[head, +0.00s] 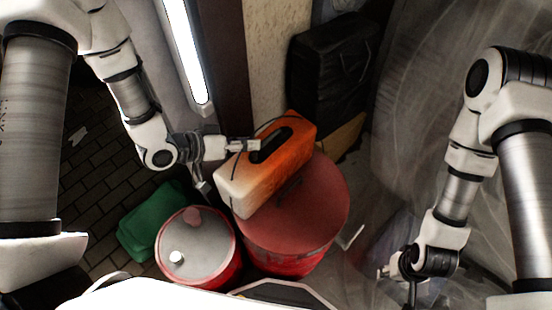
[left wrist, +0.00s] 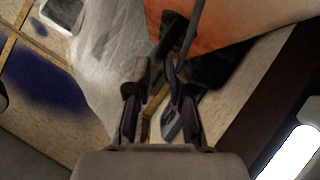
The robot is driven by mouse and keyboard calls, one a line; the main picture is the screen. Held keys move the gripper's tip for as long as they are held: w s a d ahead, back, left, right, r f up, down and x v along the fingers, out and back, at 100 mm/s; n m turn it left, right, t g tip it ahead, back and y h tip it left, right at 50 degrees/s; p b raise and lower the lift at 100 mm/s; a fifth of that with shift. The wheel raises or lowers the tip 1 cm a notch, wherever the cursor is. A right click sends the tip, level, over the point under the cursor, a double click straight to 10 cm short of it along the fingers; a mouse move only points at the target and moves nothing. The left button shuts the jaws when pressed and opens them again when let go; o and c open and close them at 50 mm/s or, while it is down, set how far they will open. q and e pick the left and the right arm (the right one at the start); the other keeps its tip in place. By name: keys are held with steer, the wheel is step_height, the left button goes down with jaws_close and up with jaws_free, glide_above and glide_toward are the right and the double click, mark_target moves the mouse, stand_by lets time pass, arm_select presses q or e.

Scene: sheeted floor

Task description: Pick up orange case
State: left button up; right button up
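The orange case (head: 295,133), with a pale near end and a dark recessed handle, lies on top of a large red barrel (head: 325,200). My left gripper (head: 257,146) reaches in from the left, over the case at its handle. In the left wrist view, the orange case (left wrist: 235,22) fills the top right. The fingers of my left gripper (left wrist: 157,70) are apart there, with the dark handle just beyond their tips. Whether they touch the handle is unclear. My right gripper (head: 398,278) is low at the right, away from the case; its fingers are too small to read.
A smaller red barrel with a grey lid (head: 192,247) stands left of the large one. A green container (head: 150,222) lies beside it. A black case (head: 328,75) stands behind. Translucent sheeting (head: 410,120) hangs at the right. A bright lamp tube (head: 186,50) stands near my left arm.

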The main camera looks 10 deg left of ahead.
mark_target(267, 139)
arm_select(q)
steer(key=x, duration=0.6)
steer(key=shift+w+d+r+p, duration=0.1)
steer(key=shift+w+r+p, duration=0.1)
steer(key=shift+w+p, duration=0.15)
steer(key=shift+s, duration=0.1)
jaws_close()
